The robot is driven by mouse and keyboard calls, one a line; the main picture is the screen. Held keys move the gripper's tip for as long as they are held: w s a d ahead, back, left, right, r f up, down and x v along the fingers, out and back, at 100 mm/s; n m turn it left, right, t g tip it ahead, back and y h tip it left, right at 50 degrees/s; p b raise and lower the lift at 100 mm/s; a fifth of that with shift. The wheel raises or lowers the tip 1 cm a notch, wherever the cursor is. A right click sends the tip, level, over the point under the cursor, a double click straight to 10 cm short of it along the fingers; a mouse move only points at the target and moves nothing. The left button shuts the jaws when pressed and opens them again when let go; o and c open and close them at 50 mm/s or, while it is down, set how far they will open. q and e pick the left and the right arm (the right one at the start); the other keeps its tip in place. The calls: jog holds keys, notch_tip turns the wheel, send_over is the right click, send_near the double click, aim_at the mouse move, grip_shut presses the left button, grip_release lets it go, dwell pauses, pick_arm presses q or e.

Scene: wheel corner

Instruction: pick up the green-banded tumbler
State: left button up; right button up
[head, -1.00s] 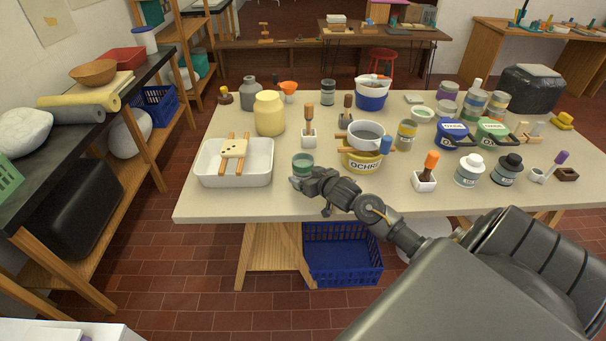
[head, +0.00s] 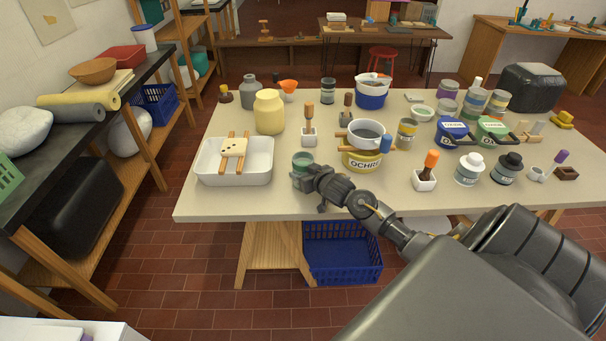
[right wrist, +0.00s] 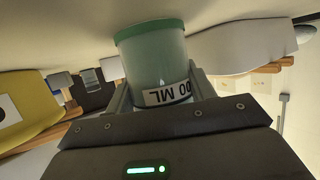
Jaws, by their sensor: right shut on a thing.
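The green-banded tumbler (head: 302,164) stands upright at the table's front edge, just right of the white tray. Part of the tumbler's lower side is hidden by the gripper. I cannot tell whether its base is clear of the table. My left gripper is not in view.
The white tray (head: 205,165) with a spotted block across two sticks is close on the left. The yellow OCHRE tub (head: 360,162) with a pot on top stands to the right. A white brush holder (head: 308,140) is behind. A blue crate (head: 343,262) sits under the table.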

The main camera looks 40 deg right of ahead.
jog(key=shift+r, duration=0.1)
jog(key=shift+r, duration=0.45)
notch_tip(320, 180, up, 2)
jog(key=shift+r, duration=0.25)
jog(key=s+a+r, duration=0.5)
jog(key=s+r, duration=0.4)
jog(key=s, duration=0.4)
jog(key=shift+a+r+p, duration=0.2)
jog(key=shift+r+p, duration=0.1)
jog(key=shift+p, duration=0.15)
